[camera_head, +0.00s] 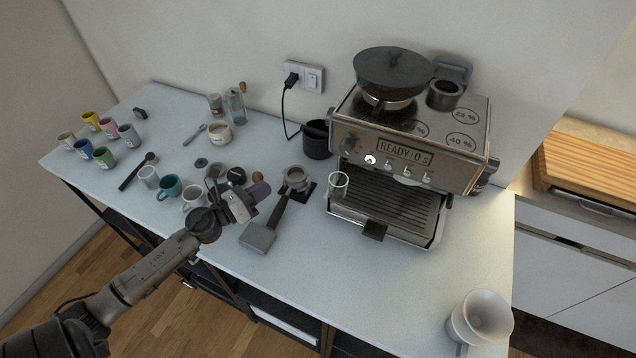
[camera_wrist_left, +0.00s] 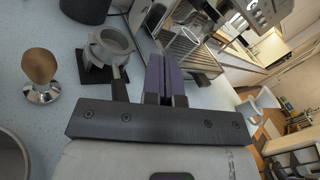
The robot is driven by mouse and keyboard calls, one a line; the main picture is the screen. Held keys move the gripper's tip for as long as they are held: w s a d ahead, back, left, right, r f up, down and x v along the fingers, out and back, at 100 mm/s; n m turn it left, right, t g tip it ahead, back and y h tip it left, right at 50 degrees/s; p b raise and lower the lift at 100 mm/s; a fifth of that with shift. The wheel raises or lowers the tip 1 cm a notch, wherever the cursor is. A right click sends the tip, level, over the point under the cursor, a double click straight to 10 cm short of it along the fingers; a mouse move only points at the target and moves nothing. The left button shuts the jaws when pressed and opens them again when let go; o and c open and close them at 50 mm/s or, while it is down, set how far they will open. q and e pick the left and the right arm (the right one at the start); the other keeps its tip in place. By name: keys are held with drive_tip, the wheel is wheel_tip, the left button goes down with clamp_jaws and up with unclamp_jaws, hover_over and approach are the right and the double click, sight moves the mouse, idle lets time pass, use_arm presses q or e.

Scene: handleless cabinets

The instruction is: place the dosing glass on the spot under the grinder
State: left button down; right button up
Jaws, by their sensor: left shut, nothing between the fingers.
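The dosing glass (camera_head: 338,184) is a small clear cup at the left end of the espresso machine's drip tray (camera_head: 385,215), below the front panel's left knob. It looks upright, with no gripper touching it. The machine (camera_head: 425,150) carries a dark round hopper lid (camera_head: 393,72) on top. I cannot make out the exact spot under the grinder. My left gripper (camera_head: 259,190) is left of the glass, apart from it, above the counter. Its purple fingers (camera_wrist_left: 167,78) are together and empty in the left wrist view. My right gripper is not in view.
A portafilter (camera_head: 295,180) stands on a dark stand between my left gripper and the machine. A wooden-handled tamper (camera_wrist_left: 40,70) is nearby. Several cups crowd the left counter. The counter's front middle is clear.

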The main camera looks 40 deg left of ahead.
sight(337, 187)
use_arm(q)
drive_tip(key=w+d+m+g+h+p, duration=0.1)
drive_tip(key=w+d+m+h+p, duration=0.1)
drive_tip(key=w+d+m+h, duration=0.2)
drive_tip(key=w+d+f+m, duration=0.1)
drive_tip(key=w+d+m, duration=0.2)
drive_tip(key=w+d, duration=0.2)
drive_tip(key=shift+w+d+g+p, duration=0.35)
drive_tip(key=shift+w+d+g, duration=0.05)
drive_tip(key=shift+w, duration=1.05)
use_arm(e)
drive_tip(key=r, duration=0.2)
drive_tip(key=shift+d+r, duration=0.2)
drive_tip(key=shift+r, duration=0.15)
